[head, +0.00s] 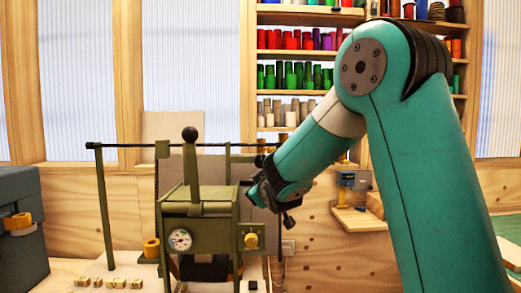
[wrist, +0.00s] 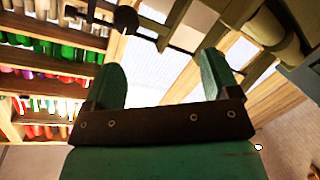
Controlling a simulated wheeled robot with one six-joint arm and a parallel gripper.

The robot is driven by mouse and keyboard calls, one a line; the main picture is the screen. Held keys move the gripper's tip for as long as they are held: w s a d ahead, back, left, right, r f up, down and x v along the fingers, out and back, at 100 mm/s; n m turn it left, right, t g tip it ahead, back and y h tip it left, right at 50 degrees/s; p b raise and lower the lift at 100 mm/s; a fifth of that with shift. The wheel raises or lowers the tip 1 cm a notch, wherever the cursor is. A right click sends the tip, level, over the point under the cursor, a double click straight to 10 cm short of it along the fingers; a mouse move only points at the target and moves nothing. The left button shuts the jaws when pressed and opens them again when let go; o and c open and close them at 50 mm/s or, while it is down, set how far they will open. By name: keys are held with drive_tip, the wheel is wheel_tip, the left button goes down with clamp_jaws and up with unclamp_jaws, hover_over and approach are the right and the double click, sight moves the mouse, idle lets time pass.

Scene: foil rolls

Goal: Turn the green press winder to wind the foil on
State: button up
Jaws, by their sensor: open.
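The olive-green press (head: 200,215) stands upright left of centre in the head view, with a round gauge and a black-ball lever on top. A dark crank-like handle (head: 288,221) shows at its right side, beside my arm's end; I cannot tell for sure that it is the winder. My gripper (wrist: 162,60) is open and empty in the wrist view, its two teal fingers apart. A dark round knob (wrist: 126,19) on a dark bar lies beyond the left fingertip, apart from it. In the head view the fingers are hard to make out. The foil cannot be clearly told.
A dark rail (head: 125,145) runs across behind the press. A grey-blue box (head: 20,225) stands at the left, with small stamped blocks (head: 110,283) in front. Shelves of coloured rolls (head: 300,75) line the back wall. A small wooden shelf (head: 358,218) is right of the press.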

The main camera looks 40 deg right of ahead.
drive_tip(key=w+d+r+p, duration=0.1)
drive_tip(key=w+d+p, duration=0.1)
drive_tip(key=w, duration=0.3)
drive_tip(key=w+d+r+h+p, duration=0.1)
drive_tip(key=w+d+p, duration=0.2)
drive_tip(key=w+d, duration=0.2)
drive_tip(key=w+d+r+t+h+p, duration=0.1)
drive_tip(key=w+d+p, duration=0.2)
drive_tip(key=w+d, duration=0.1)
drive_tip(key=shift+w+d+r, duration=0.1)
drive_tip(key=shift+w+r, duration=0.1)
drive_tip(key=shift+w, duration=0.35)
drive_tip(key=shift+w+d+f+n+p, duration=0.15)
drive_tip(key=shift+w+d+n+p, duration=0.15)
drive_tip(key=shift+w+p, duration=0.2)
drive_tip(key=c, duration=0.9)
drive_tip(key=shift+f+b, duration=0.15)
drive_tip(key=shift+b, duration=0.45)
